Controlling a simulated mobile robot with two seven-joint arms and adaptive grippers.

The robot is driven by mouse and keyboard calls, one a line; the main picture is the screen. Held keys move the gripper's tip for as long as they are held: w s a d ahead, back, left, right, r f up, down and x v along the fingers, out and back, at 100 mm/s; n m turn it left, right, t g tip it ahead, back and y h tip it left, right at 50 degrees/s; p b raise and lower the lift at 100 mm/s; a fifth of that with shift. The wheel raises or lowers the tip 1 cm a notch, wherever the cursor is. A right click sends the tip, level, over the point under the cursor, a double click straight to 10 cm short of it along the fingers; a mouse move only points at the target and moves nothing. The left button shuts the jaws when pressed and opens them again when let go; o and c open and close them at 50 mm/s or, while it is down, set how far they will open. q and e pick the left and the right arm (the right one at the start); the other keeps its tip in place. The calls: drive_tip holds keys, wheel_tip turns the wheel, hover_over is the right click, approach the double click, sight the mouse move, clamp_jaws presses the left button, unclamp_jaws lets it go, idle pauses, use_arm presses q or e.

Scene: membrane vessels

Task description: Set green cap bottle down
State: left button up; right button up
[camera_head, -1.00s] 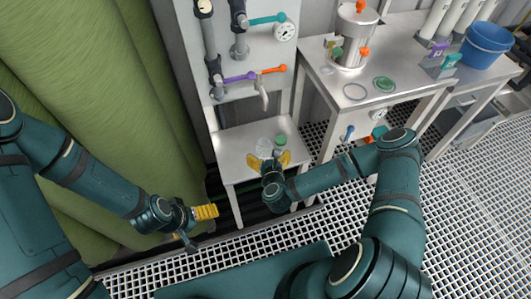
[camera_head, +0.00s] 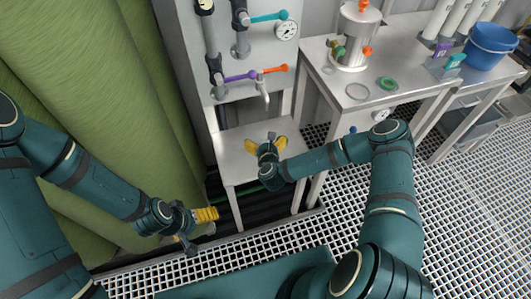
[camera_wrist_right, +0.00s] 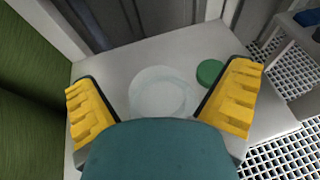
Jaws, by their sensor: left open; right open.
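In the right wrist view, a round green cap (camera_wrist_right: 209,72) shows over the small table, just inside the right-hand finger. A clear, whitish round vessel (camera_wrist_right: 158,92) shows between the two yellow fingers, left of the cap. Whether the fingers touch either is not clear. My right gripper (camera_head: 266,144) is open above the small table (camera_head: 234,172). In the head view it hides the cap and the clear vessel. My left gripper (camera_head: 204,217) is open and empty, low and left of the small table.
A valve panel (camera_head: 262,50) stands behind the small table. A green curtain-like surface (camera_head: 100,100) fills the left.

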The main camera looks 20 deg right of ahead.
drive_tip(key=c, duration=1.3)
drive_tip(key=shift+c, duration=0.4)
